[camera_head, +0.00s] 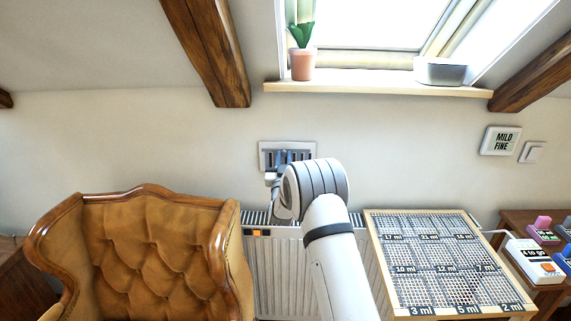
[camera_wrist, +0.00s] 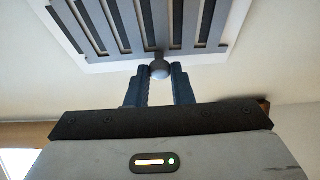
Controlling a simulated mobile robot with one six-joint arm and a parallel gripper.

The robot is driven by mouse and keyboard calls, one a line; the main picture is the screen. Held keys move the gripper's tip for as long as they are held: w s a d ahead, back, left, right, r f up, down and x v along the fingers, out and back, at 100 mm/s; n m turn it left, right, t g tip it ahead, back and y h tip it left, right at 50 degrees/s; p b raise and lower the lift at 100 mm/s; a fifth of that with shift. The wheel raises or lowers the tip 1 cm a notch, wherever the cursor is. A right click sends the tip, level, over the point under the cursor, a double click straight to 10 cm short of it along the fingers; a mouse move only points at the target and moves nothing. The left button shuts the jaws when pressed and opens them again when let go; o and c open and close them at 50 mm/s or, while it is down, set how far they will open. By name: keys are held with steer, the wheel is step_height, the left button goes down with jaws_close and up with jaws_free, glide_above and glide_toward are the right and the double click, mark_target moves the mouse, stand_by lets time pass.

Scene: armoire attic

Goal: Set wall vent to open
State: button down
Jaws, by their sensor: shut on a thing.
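The wall vent (camera_head: 267,148) is a pale plate with dark vertical slots, on the wall above the radiator. In the wrist view the vent (camera_wrist: 105,42) fills the top, with a slotted grey panel and a round grey knob (camera_wrist: 160,69) at its lower edge. My gripper (camera_wrist: 160,75) has its two dark blue fingers shut on the knob, one on each side. In the head view my gripper (camera_head: 285,157) is at the vent, and my arm hides the vent's lower right part.
A radiator (camera_head: 267,275) stands under the vent. A brown tufted armchair (camera_head: 150,245) is at left. A mesh-topped board (camera_head: 440,262) is at right. A windowsill (camera_head: 380,89) above holds a potted plant (camera_head: 302,63) and a grey box (camera_head: 440,72).

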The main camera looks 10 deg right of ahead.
steer(key=shift+a+f+b, duration=0.15)
steer(key=shift+a+b, duration=0.15)
steer(key=shift+b, duration=0.05)
steer(key=shift+a+r, duration=0.15)
steer(key=shift+r, duration=0.1)
steer(key=c, duration=1.3)
jaws_free()
steer(key=shift+w, duration=0.1)
steer(key=shift+f, duration=0.1)
steer(key=b+v, duration=0.1)
steer(key=v, duration=0.6)
steer(key=shift+s+a+f+b, duration=0.1)
steer(key=shift+s+f+b, duration=0.1)
steer(key=shift+s+b, duration=0.15)
